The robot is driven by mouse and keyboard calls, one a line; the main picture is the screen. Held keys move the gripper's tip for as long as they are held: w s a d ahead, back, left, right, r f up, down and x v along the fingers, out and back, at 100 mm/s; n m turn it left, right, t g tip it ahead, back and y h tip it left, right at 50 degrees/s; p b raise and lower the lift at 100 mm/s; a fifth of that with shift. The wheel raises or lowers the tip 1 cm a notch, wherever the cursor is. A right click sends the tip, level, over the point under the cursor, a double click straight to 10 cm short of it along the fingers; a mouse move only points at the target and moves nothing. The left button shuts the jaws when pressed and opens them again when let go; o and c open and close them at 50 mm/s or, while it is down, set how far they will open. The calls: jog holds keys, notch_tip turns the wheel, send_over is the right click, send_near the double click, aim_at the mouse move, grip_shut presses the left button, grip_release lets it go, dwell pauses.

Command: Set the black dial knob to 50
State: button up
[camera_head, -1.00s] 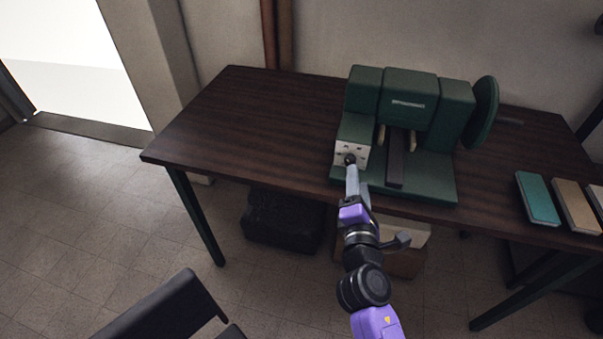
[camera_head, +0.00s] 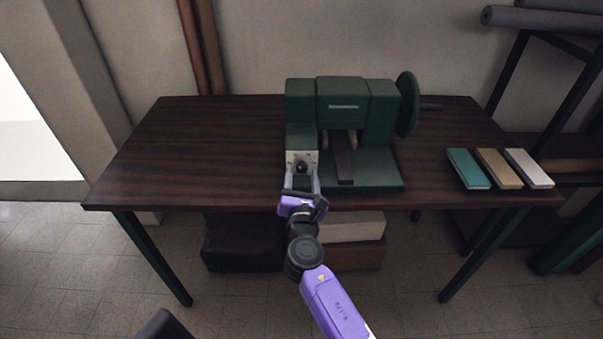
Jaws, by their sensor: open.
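The black dial knob (camera_head: 302,167) sits on the pale dial plate (camera_head: 291,157) at the front left of a green machine (camera_head: 345,110). The marks on the plate are too small to read, so I cannot tell the knob's setting. My gripper (camera_head: 302,181) is just in front of the plate, with its two grey fingers spread apart. The knob shows between and just beyond the fingertips. I cannot tell whether the fingers touch it.
The machine stands on a dark wooden table (camera_head: 190,150), with a round wheel (camera_head: 407,104) on its right. Teal (camera_head: 468,168), tan (camera_head: 498,168) and white (camera_head: 529,168) blocks lie at the right. The table's left half is clear. Boxes stand underneath.

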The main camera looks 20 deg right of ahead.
jog(key=shift+w+d, duration=0.25)
jog(key=shift+w, duration=0.35)
grip_shut()
